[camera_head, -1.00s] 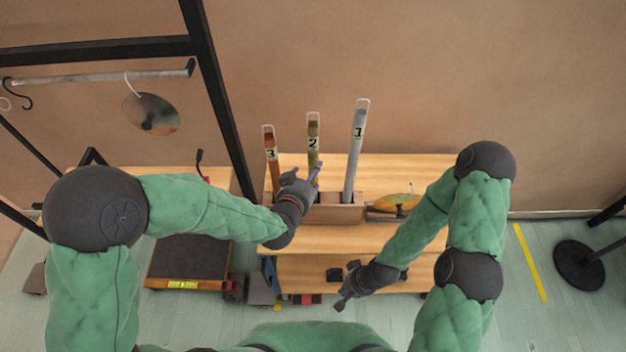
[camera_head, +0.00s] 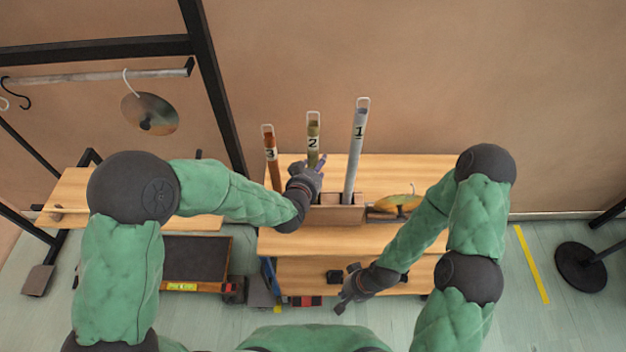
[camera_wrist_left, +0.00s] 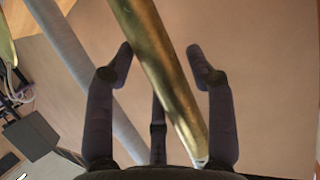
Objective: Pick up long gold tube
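The gold tube, labelled 2 (camera_head: 313,130), stands upright in a wooden holder (camera_head: 337,214) on the bench, between the orange-brown tube 3 (camera_head: 270,155) and the silver tube 1 (camera_head: 356,155). My left gripper (camera_head: 315,168) is at the gold tube's lower part, hiding it there. In the left wrist view the gold tube (camera_wrist_left: 163,75) runs between the two spread fingers of the left gripper (camera_wrist_left: 160,52), with gaps visible on both sides. The silver tube (camera_wrist_left: 80,65) passes behind the left finger. My right gripper (camera_head: 346,288) appears open and empty, low in front of the bench.
A metal disc (camera_head: 149,113) hangs from a black frame (camera_head: 215,90) at the left. A round black stand base (camera_head: 581,266) is on the floor at the right.

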